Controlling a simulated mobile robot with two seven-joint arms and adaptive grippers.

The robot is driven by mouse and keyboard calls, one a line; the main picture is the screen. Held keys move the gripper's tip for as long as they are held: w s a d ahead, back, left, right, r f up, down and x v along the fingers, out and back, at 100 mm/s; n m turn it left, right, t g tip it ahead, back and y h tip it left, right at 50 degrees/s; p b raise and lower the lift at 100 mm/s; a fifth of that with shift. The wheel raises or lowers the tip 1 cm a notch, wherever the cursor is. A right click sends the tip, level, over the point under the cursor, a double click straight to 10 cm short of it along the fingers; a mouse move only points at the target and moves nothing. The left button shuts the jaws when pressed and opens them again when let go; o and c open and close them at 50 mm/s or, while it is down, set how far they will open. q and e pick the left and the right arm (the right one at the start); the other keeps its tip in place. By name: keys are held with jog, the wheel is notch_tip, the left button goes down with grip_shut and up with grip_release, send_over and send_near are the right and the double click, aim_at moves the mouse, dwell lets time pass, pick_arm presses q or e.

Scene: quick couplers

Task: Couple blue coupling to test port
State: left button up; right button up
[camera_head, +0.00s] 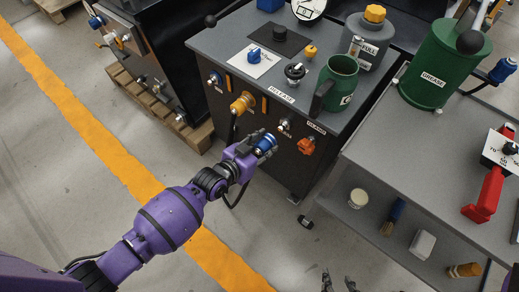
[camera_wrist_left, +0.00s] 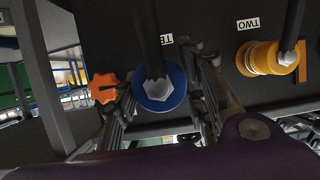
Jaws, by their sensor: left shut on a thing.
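My left gripper (camera_head: 262,147) is shut on the blue coupling (camera_head: 266,142), in front of the dark panel of the grey-topped bench. In the left wrist view, the blue coupling (camera_wrist_left: 174,98) sits between the fingers (camera_wrist_left: 162,100), with a dark hose running up from its metal nut. A partly covered label starting "TE" (camera_wrist_left: 166,39) shows on the panel behind it. The test port is hidden there; I cannot tell whether the coupling touches it. A silver port (camera_head: 285,125) shows just right of the coupling in the head view. My right gripper (camera_head: 339,283) is open and empty at the bottom edge.
A yellow coupling (camera_head: 243,103) at the "TWO" label (camera_wrist_left: 248,24) and an orange knob (camera_head: 306,146) flank the coupling on the panel. A green jug (camera_head: 341,78) stands on the bench top. A grey shelf table (camera_head: 425,160) stands at right.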

aim_at(280, 130)
pick_arm(q)
jog(key=shift+w+d+b, duration=0.15)
jog(key=shift+w+d, duration=0.3)
jog(key=shift+w, duration=0.2)
jog(key=shift+w+d+b, duration=0.15)
jog(key=shift+w+d, duration=0.3)
jog(key=shift+w, duration=0.15)
jog(key=shift+r, duration=0.15)
jog(key=shift+w+d, duration=0.2)
jog(key=shift+w, duration=0.05)
dwell(0.5)
jog(key=shift+w+d, duration=0.55)
jog(key=shift+w, duration=0.15)
jog(key=shift+w+d, duration=0.5)
jog(key=shift+w, duration=0.2)
dwell(1.4)
jog(key=o, duration=1.1)
jog(key=shift+o, duration=0.2)
jog(key=shift+a, duration=0.1)
